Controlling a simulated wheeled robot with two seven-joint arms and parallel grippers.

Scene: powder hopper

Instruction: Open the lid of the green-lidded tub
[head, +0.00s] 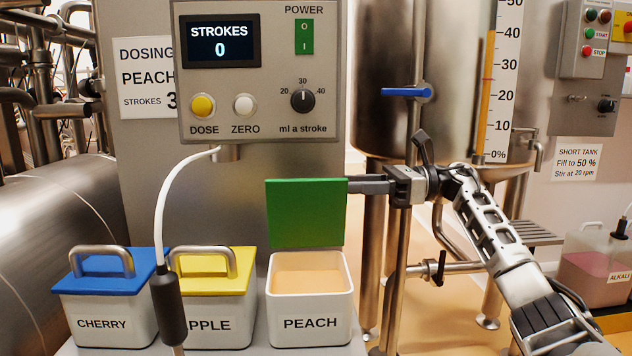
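The green-lidded tub (311,318) is white, labelled PEACH, and stands at the right end of a row of tubs. Its green lid (305,214) stands upright at the tub's back edge, so the tub is open and peach-coloured contents show inside. My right gripper (358,186) reaches in from the right, its fingers pointing left at the lid's upper right edge. The fingertips meet or pass behind the lid; their ends are hidden, and I cannot tell whether they grip anything. My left gripper is not in view.
A blue-lidded CHERRY tub (105,318) and a yellow-lidded tub (216,318) stand to the left, both closed. A dark nozzle (168,308) on a white hose hangs before them. The dosing panel (260,120) is above, reading 0 strokes. Steel tank (385,60) stands behind my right arm.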

